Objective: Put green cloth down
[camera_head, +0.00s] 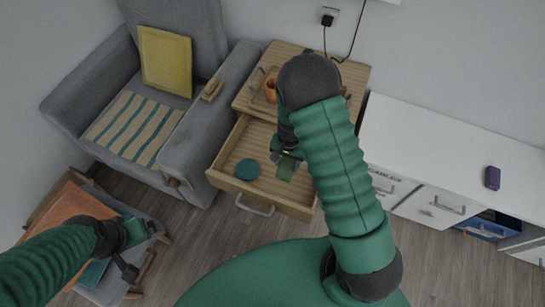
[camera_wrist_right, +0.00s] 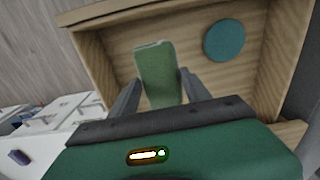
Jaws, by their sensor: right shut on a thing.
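The green cloth (camera_head: 286,170) is a small, flat green piece held in my right gripper (camera_head: 284,158). In the right wrist view the cloth (camera_wrist_right: 157,72) stands up between the two grey fingers, which are shut on it. The gripper is over the open wooden drawer (camera_head: 226,178), and the gap between cloth and drawer floor is hard to judge. My left gripper (camera_head: 135,248) is at the lower left, over a small grey seat (camera_head: 104,290); its fingers are unclear.
A round teal disc (camera_head: 247,169) lies in the drawer, left of the cloth. The wooden cabinet top (camera_head: 300,55) holds an orange cup (camera_head: 271,91). A grey armchair (camera_head: 215,115) stands left. A white desk (camera_head: 440,150) with a purple object (camera_head: 492,178) stands right.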

